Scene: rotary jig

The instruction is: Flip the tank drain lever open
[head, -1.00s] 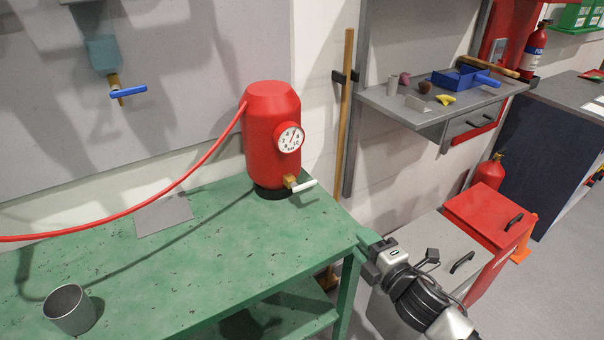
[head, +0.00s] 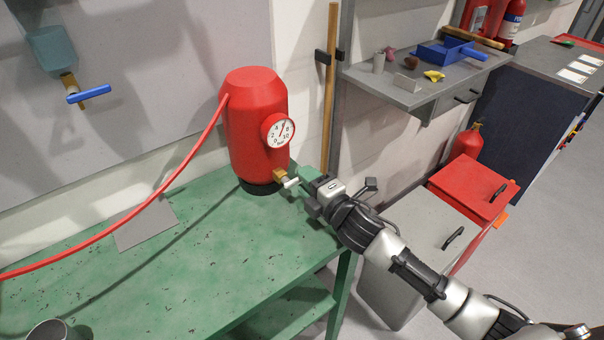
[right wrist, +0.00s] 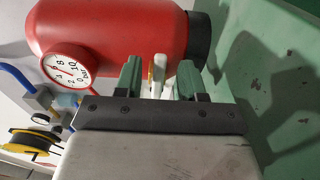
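The red tank (head: 256,135) with a round gauge stands on the far right part of the green bench. Its drain lever (head: 290,183), a short white handle on a brass valve (head: 280,175), sticks out low on the tank's right front. My right gripper (head: 303,180) is at the lever's free end, its fingers partly hidden. In the right wrist view the two green fingers (right wrist: 158,80) are apart, and the white lever (right wrist: 158,70) shows in the gap between them. I cannot tell whether either finger touches it. My left gripper is not in view.
A red hose (head: 130,225) runs from the tank to the left across the green bench (head: 230,260). A metal cup (head: 52,332) is at the bench's front left. A blue-handled valve (head: 88,93) hangs on the wall. A cabinet (head: 405,260) stands below my right arm.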

